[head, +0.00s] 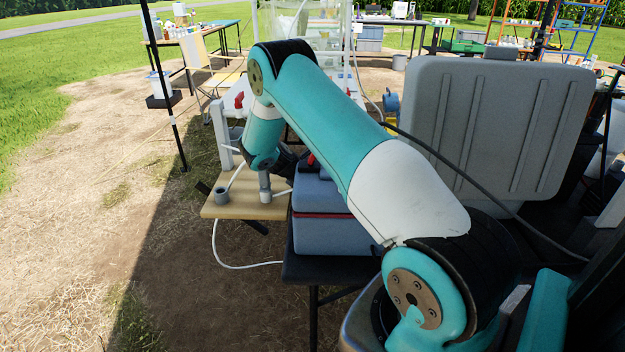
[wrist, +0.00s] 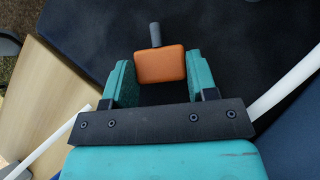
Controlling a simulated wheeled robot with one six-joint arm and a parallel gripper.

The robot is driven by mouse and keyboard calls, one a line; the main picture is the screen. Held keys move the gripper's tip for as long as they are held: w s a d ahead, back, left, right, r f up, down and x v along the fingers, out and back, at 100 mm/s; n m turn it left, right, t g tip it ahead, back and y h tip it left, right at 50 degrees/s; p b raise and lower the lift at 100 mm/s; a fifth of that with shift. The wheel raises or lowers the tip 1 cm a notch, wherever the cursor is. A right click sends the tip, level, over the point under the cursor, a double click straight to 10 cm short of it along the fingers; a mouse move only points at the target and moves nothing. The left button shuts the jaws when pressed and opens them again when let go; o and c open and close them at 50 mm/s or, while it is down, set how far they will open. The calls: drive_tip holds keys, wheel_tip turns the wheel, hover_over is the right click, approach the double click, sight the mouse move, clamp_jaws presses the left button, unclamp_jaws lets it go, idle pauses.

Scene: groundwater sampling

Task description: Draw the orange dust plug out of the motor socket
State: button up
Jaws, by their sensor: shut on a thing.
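In the wrist view, my gripper (wrist: 160,72) has its two teal fingers on either side of the orange dust plug (wrist: 160,64) and is shut on it. The plug is an orange block with a short grey pin (wrist: 155,35) pointing away from the gripper. The pin shows bare against a dark surface, with no socket seen around it. I cannot make out the motor socket in either view. In the head view my arm hides the plug, and the gripper cannot be made out clearly.
A wooden board (head: 232,209) lies under my wrist, and shows at the left of the wrist view (wrist: 40,90). A blue-grey cooler box (head: 328,228) stands on a dark table right of it. A white hose (head: 238,266) hangs below. A grey case lid (head: 490,125) rises at right.

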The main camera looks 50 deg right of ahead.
drive_tip(key=shift+s+a+f, duration=0.1)
drive_tip(key=shift+s+f, duration=0.1)
drive_tip(key=shift+f, duration=0.35)
drive_tip(key=shift+s+a+f, duration=0.1)
drive_tip(key=shift+s+f, duration=0.05)
drive_tip(key=shift+f, duration=0.4)
drive_tip(key=o, duration=0.7)
drive_tip(key=shift+f, duration=0.1)
drive_tip(key=shift+o, duration=1)
drive_tip(key=shift+d+f, duration=0.1)
drive_tip(key=shift+d, duration=0.05)
wheel_tip(320, 180, up, 23)
drive_tip(key=w+p, duration=0.1)
drive_tip(key=shift+w+f+p, duration=0.15)
drive_tip(key=shift+w+p, duration=0.1)
drive_tip(key=shift+p, duration=0.1)
